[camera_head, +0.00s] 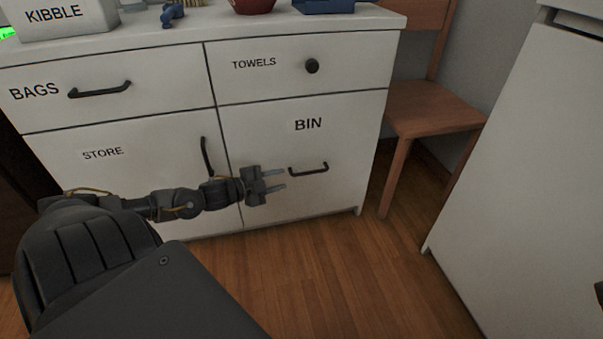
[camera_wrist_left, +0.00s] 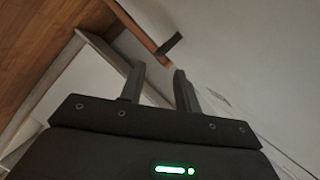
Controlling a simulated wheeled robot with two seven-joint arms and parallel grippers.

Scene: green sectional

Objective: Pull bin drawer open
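The bin drawer (camera_head: 345,130) is the lower right front of the white cabinet, marked BIN, and looks shut. Its dark bar handle (camera_head: 308,169) lies level below the label. My left gripper (camera_head: 275,179) is just left of the handle, fingers pointing right towards it, and apart from it. In the left wrist view the two fingers (camera_wrist_left: 158,88) stand apart with nothing between them. A short dark bar beyond their tips appears to be the handle (camera_wrist_left: 168,45). My right gripper is not seen.
The STORE door (camera_head: 120,175), with an upright handle (camera_head: 206,157), is behind my left arm. The TOWELS drawer (camera_head: 270,75) is above the bin drawer. A wooden chair (camera_head: 430,108) stands right of the cabinet, and a white unit (camera_head: 520,150) further right. Floor (camera_head: 310,260) before the bin drawer is clear.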

